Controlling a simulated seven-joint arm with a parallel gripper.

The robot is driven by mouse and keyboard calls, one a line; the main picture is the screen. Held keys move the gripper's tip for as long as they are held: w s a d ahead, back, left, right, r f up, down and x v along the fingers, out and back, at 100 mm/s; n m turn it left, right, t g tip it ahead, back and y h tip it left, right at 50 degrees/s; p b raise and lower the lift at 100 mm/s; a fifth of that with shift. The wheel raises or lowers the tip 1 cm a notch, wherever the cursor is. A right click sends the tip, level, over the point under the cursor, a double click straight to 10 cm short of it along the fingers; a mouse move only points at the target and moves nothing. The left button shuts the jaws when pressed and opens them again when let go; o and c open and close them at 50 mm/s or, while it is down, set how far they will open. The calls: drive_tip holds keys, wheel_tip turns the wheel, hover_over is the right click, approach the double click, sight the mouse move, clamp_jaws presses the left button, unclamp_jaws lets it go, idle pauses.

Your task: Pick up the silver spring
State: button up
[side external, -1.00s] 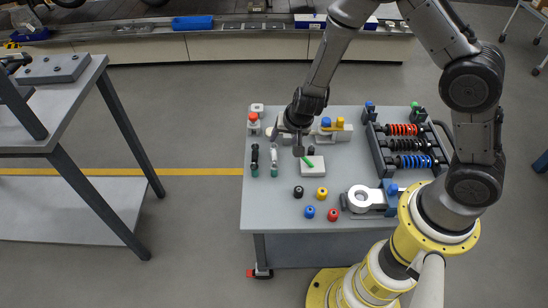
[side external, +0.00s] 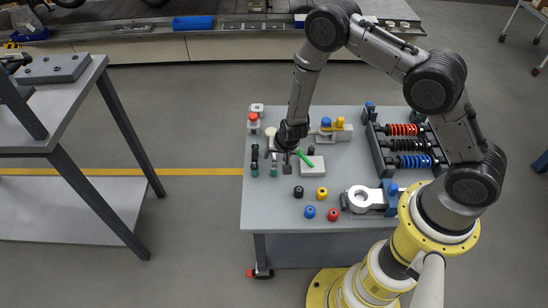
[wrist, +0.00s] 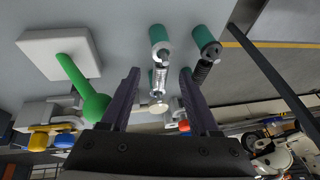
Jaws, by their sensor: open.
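The silver spring (wrist: 160,78) is on a slim damper with a teal end (wrist: 160,35), lying on the grey bench. In the side view my gripper mostly hides it, and its teal end (side external: 273,172) shows below. My gripper (wrist: 159,74) is open, with one finger on each side of the silver spring in the wrist view. In the side view my gripper (side external: 280,161) is low over the left part of the bench. I cannot tell its exact height or whether it touches the spring.
A similar black-spring damper (wrist: 204,68) lies close beside the right finger. A white block (side external: 313,171) with a green rod (side external: 305,159) stands at the other side. A rack (side external: 378,150) holds red, black and blue springs. Small coloured pieces lie nearer the bench front.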

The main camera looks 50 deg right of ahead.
drive_tip(key=shift+w+d+f, duration=0.15)
drive_tip(key=shift+w+f, duration=0.2)
drive_tip(key=shift+f, duration=0.3)
drive_tip(key=shift+c, duration=0.4)
clamp_jaws()
drive_tip(key=shift+r, duration=0.1)
